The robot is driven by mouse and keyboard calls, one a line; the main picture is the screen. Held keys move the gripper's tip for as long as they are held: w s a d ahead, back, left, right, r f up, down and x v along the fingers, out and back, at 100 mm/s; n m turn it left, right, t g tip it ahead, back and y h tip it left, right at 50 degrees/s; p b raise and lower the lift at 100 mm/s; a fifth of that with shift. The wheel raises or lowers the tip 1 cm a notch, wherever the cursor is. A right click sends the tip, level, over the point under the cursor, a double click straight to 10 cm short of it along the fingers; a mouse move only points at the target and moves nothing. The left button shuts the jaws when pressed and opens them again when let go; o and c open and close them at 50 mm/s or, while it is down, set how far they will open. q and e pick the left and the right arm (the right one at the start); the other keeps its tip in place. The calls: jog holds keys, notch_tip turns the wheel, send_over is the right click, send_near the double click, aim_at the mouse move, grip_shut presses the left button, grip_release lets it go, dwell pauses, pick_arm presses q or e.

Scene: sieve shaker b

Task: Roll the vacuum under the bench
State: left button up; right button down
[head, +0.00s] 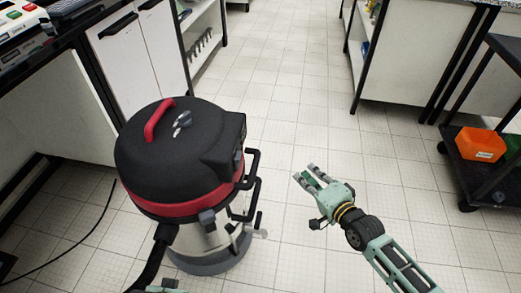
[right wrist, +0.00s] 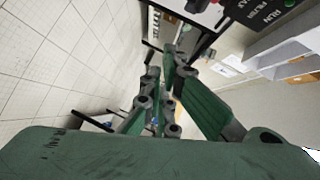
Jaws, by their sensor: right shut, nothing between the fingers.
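The vacuum (head: 180,150), a drum with a black domed lid, red handle and red band over a metal body, stands upright on the floor left of centre in the head view. It is beside the bench (head: 82,35), whose dark top runs along the left edge. Open space shows under the bench. My right gripper (head: 306,173) is shut and empty, right of the vacuum and apart from it. Its fingers also show in the right wrist view (right wrist: 165,75). A small green part of my left arm shows at the bottom edge; its fingers are hidden.
A black cable (head: 88,232) lies on the floor at the left. White cabinets (head: 135,60) stand behind the vacuum. A dark cart (head: 485,185) with an orange box (head: 481,144) stands at the right.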

jog(key=a+r+m+t+y+b, duration=0.1)
jog(key=a+r+y, duration=0.1)
jog(key=r, duration=0.2)
jog(key=a+r+m+y+b, duration=0.1)
jog(key=a+r, duration=0.2)
jog(key=r, duration=0.2)
pick_arm(q)
jog(key=b+v, duration=0.2)
jog(key=v, duration=0.5)
jog(key=shift+w+t, duration=0.2)
jog(key=shift+t, duration=0.1)
pick_arm(e)
jog(key=shift+s+a+r+x, duration=0.15)
jog(key=shift+a+x, duration=0.25)
jog(key=shift+x, duration=1.65)
jog(key=shift+s+a+x, duration=0.3)
jog(key=shift+a+x, duration=0.05)
jog(key=shift+x, duration=1.7)
jog(key=shift+s+a+r+x, duration=0.15)
jog(key=shift+a+x, duration=0.25)
jog(key=shift+x, duration=1.6)
pick_arm(q)
jog(key=shift+a, duration=0.15)
jog(key=shift+b, duration=0.35)
